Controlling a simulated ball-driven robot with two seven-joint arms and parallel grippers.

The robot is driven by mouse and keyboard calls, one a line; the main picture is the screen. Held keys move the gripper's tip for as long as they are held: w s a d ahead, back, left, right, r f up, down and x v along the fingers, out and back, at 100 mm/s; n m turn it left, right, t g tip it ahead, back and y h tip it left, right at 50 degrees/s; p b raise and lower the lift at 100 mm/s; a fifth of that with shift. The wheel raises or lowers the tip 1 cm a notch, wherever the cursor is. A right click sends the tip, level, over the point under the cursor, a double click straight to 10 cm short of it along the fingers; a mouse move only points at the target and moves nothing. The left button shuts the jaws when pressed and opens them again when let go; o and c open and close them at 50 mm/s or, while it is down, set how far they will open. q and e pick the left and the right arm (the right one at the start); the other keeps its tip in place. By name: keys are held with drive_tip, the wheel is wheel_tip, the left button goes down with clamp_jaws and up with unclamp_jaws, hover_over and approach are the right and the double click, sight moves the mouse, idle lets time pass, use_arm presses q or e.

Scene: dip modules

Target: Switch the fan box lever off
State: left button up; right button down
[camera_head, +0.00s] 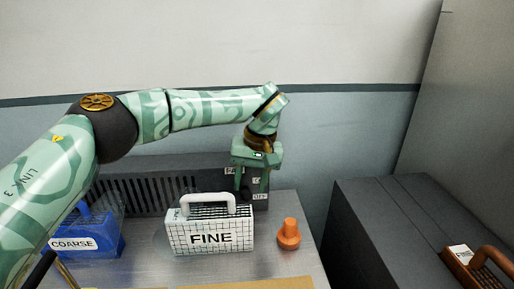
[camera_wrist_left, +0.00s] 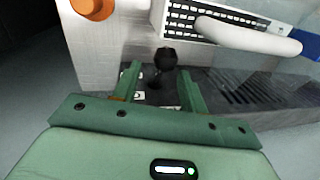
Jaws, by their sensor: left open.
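The fan box (camera_head: 262,203) is a dark grey box with small white labels, at the back of the bench behind the white FINE module. Its lever has a round black knob, clear in the left wrist view (camera_wrist_left: 166,57). My left gripper (camera_head: 252,190) points down at the front of the fan box and partly hides its labels. In the wrist view the open left gripper (camera_wrist_left: 160,80) has one finger on each side of the lever, with the knob a little beyond the fingertips. I cannot tell whether a finger touches it. My right gripper is not in view.
The white FINE module (camera_head: 184,238) with a handle stands just in front of the fan box. An orange knob-shaped piece (camera_head: 289,236) stands to its right. A blue COARSE module (camera_head: 110,245) is at left. A slotted dark panel (camera_head: 150,193) runs behind. A dark cabinet (camera_head: 375,215) stands right.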

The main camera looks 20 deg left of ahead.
use_arm(q)
wheel_tip(320, 180, up, 13)
drive_tip(key=d+p, duration=0.2)
drive_tip(key=p, duration=0.1)
drive_tip(key=shift+w+d+f, duration=0.15)
drive_tip(key=shift+w+d, duration=0.05)
drive_tip(key=shift+w, duration=0.15)
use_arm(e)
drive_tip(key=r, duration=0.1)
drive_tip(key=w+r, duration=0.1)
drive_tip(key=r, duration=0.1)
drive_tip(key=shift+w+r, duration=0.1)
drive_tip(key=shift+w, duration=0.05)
